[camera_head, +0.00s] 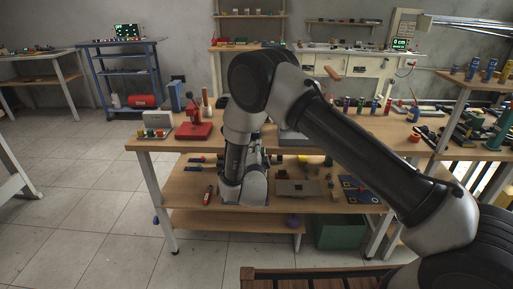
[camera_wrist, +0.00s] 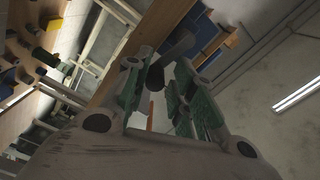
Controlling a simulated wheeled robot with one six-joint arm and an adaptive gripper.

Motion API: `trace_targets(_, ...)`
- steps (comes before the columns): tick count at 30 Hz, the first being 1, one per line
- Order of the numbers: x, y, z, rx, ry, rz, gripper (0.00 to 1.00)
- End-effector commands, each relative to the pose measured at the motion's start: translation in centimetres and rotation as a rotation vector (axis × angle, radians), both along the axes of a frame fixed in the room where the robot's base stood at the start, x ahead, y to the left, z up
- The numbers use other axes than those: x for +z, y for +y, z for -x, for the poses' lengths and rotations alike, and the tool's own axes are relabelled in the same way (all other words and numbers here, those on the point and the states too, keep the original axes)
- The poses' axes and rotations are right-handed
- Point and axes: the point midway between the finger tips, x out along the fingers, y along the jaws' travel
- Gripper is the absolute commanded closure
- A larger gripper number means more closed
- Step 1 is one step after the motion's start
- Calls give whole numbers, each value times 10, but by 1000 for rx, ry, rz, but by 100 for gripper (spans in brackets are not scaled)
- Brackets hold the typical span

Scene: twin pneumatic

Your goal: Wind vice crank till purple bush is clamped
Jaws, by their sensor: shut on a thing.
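In the wrist view my gripper (camera_wrist: 157,72), with green finger pads, is closed around a dark rounded bar (camera_wrist: 176,48). The bar looks like the crank handle, but most of the crank is hidden. In the head view my arm reaches down in front of the bench and hides the gripper's fingertips. A grey block (camera_head: 294,138) on the bench top, partly behind my arm, may be part of the vice. I cannot make out the purple bush in the vice jaws or tell whether it is clamped.
The wooden bench (camera_head: 165,144) carries a red press (camera_head: 194,128) at left and several coloured cylinders at right. A green bin (camera_head: 338,232) stands beneath at right.

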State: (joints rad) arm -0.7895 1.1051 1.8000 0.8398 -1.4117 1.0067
Motion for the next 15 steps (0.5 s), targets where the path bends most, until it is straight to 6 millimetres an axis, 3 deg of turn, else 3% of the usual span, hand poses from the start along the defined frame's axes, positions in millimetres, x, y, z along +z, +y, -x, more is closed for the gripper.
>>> trace_targets(15,-25,5,2,1,-6,-481,99)
